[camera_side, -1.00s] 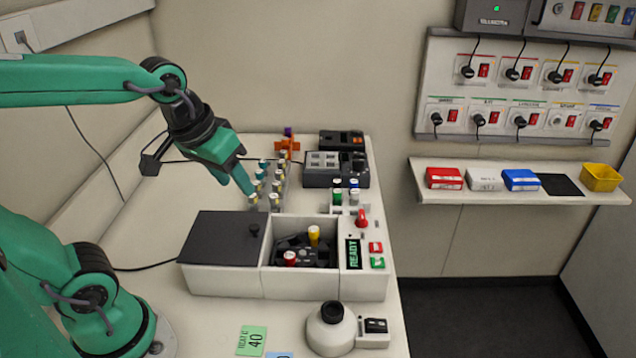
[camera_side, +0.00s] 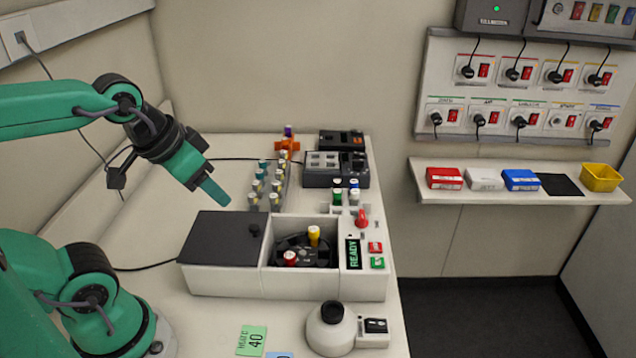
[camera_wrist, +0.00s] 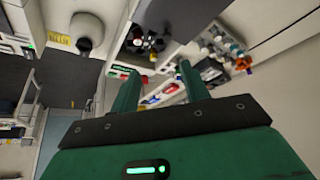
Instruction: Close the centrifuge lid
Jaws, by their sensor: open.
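The white centrifuge (camera_side: 222,281) stands on the bench. The dark rotor (camera_side: 312,256) shows in the chamber with a red-capped tube (camera_side: 290,258) and a yellow-capped tube (camera_side: 314,236). The green display (camera_side: 353,253) reads READY. My gripper (camera_side: 217,196) is above and behind the lid, apart from it. In the wrist view its two green fingers (camera_wrist: 158,82) are spread with nothing between them. The rotor also shows there (camera_wrist: 146,40).
A rack of capped tubes (camera_side: 268,186) stands behind the centrifuge, close to my gripper. Dark devices (camera_side: 336,170) stand further back. A white round device (camera_side: 332,328) is in front. A wall shelf (camera_side: 520,192) holds coloured boxes at right.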

